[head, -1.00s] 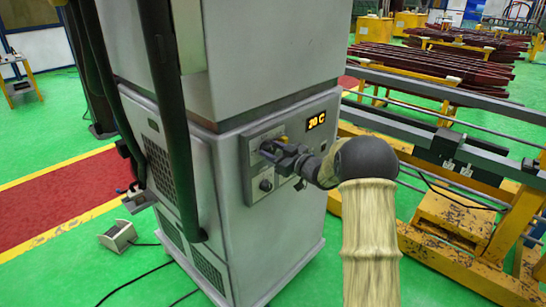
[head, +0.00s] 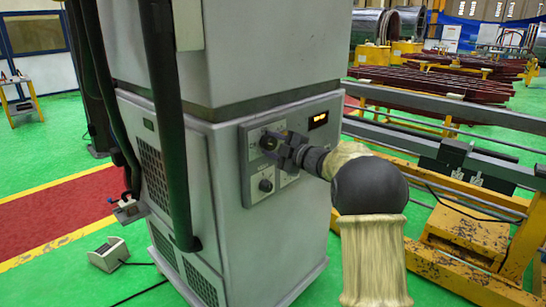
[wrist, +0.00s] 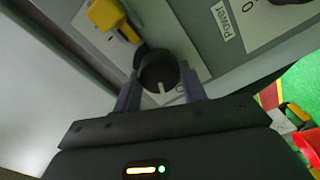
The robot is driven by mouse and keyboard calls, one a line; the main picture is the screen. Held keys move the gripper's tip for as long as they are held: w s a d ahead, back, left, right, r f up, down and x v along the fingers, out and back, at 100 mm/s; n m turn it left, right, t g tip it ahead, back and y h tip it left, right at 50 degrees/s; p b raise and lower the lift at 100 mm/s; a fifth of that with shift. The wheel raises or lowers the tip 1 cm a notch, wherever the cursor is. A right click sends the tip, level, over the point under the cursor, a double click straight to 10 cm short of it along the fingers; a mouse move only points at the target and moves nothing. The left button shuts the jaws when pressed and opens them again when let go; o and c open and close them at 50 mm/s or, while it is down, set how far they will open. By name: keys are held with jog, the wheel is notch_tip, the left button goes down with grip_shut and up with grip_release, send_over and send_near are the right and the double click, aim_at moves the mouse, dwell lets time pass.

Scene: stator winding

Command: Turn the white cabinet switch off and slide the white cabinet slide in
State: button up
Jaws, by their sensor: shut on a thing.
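The white cabinet (head: 265,60) stands in the middle of the head view, with a grey control panel (head: 248,185) on its front. My gripper (head: 272,143) is at the upper part of this panel. In the wrist view my gripper (wrist: 160,88) has its two fingers on either side of a round black knob switch (wrist: 157,70) with a white pointer line, and is shut on it. A yellow part (wrist: 108,18) sits beside the knob, and a "Power" label (wrist: 226,22) is at its upper right. I cannot make out the cabinet slide for certain.
A second black knob (head: 265,185) sits lower on the panel. An orange display (head: 318,120) is to the upper right. A yellow frame with grey rails (head: 455,160) stands close on the right. A small pedal box (head: 108,254) with a cable lies on the green floor at left.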

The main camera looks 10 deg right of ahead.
jog(key=n+b, duration=0.3)
jog(key=shift+f, duration=0.35)
jog(key=shift+n+b, duration=0.85)
jog(key=shift+n, duration=0.15)
jog(key=shift+r, duration=0.1)
jog(key=o, duration=1)
jog(key=shift+c, duration=0.2)
jog(key=shift+r, duration=0.1)
jog(key=b+v, duration=0.1)
jog(key=v, duration=1.6)
jog(key=shift+s, duration=0.2)
